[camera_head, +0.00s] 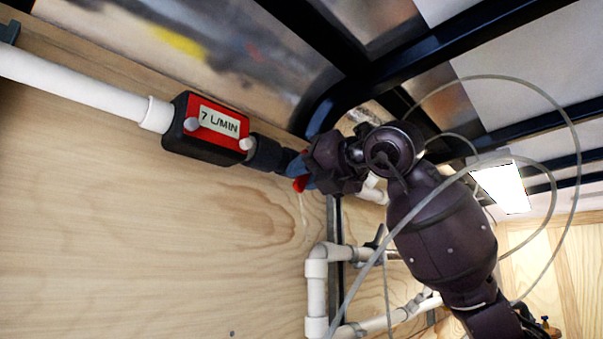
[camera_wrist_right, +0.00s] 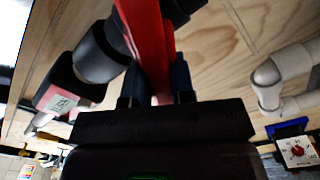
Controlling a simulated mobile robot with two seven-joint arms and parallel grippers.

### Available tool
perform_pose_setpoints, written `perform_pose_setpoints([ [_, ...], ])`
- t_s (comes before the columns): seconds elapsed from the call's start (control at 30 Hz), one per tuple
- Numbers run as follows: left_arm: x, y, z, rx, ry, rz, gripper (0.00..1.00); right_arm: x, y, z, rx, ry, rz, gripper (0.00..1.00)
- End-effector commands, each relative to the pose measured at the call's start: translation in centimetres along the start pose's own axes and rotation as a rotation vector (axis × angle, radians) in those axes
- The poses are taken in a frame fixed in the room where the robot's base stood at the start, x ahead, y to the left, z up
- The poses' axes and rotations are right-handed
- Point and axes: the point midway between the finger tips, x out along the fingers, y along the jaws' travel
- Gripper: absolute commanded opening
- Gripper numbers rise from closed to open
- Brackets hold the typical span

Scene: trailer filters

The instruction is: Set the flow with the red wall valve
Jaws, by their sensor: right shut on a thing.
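The red valve handle (camera_head: 300,184) shows as a small red tip beside my right gripper (camera_head: 308,170) in the head view, at the end of the dark fitting on the wall pipe. In the right wrist view the red handle (camera_wrist_right: 150,45) runs down between the blue-padded fingers of my right gripper (camera_wrist_right: 156,85), which is shut on it. The valve body is mostly hidden behind the gripper. A red and black flow meter (camera_head: 212,128) left of the valve reads 7 L/MIN; it also shows in the right wrist view (camera_wrist_right: 65,92). My left gripper is not in view.
White pipe (camera_head: 80,83) runs along the plywood wall into the meter. More white pipes (camera_head: 317,285) stand below my right arm. A dark frame beam (camera_head: 430,55) passes close above. A dial with a red centre (camera_wrist_right: 297,150) sits at lower right in the wrist view.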

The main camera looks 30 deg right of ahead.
Motion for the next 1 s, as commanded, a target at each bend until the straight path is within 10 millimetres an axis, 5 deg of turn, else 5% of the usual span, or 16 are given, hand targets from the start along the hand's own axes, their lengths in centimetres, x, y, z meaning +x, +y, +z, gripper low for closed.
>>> perform_pose_setpoints([
  [0.4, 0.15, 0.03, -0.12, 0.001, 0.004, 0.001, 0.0, -0.01, -0.16, 0.02, -0.043, 0.0, 0.0, 0.0],
  [0.43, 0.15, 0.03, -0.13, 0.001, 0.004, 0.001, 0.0, -0.01, -0.16, 0.02, -0.043, 0.0, 0.0, 0.26],
  [0.6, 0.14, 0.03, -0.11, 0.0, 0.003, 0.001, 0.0, -0.01, -0.15, 0.02, -0.042, 0.0, 0.0, 0.49],
  [1.0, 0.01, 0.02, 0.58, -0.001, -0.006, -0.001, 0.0, -0.93, -0.21, 0.03, -0.043, -0.003, -0.001, 0.49],
])
